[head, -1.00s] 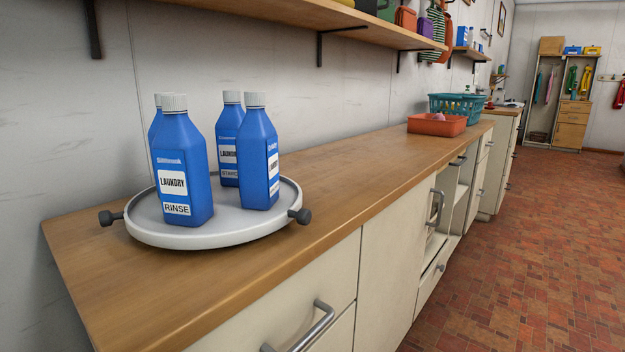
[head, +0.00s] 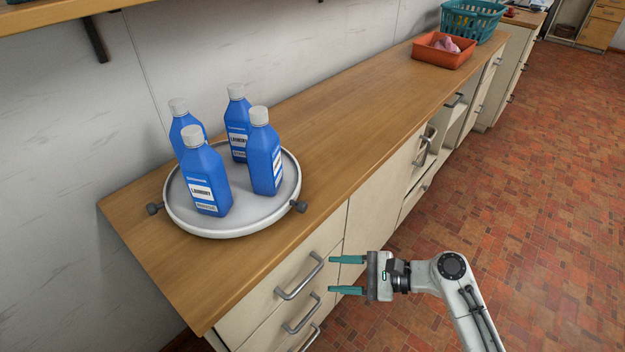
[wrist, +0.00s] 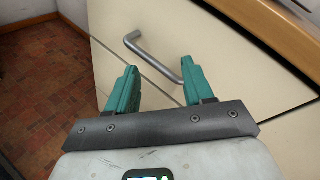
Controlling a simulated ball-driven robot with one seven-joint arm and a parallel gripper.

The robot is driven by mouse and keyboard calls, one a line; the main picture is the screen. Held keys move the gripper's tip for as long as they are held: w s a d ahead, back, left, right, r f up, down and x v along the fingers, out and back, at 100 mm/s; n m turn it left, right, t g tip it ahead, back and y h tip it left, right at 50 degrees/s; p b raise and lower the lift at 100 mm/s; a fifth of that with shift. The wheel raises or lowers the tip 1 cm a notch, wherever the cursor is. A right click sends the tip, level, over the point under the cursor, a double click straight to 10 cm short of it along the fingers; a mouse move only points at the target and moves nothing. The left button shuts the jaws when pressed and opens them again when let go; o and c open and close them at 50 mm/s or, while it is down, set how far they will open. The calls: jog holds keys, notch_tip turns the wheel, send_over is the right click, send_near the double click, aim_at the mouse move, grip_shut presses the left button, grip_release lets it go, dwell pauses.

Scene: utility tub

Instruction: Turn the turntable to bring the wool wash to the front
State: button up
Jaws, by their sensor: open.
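The turntable (head: 240,213) is a round pale tray on the wooden counter, with a dark knob on its left (head: 154,209) and another on its right (head: 299,206). Several similar blue bottles with white caps stand upright on it. The front bottle (head: 206,182) reads LAUNDRY, with a smaller label too small to read now. My gripper (head: 333,275) is open and empty, before the cabinet front, apart from the turntable.
Drawer handles (head: 299,276) stick out of the cabinet close to my gripper; one handle (wrist: 153,57) shows behind the fingers in the wrist view. An orange tray (head: 443,55) and a teal basket (head: 472,18) stand far along the counter. The counter between is clear.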

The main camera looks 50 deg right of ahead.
aim_at(306, 207)
jog(key=d+r+m+t+h+p, duration=0.1)
jog(key=d+r+m+t+p, duration=0.4)
jog(key=r, duration=0.7)
jog(key=shift+m+g, duration=0.5)
jog(key=shift+g, duration=0.1)
jog(key=x, duration=1.1)
jog(key=shift+w+d+f+p, duration=0.1)
jog(key=shift+d+f+p, duration=0.15)
jog(key=shift+p, duration=0.15)
jog(key=shift+c, duration=0.2)
grip_shut()
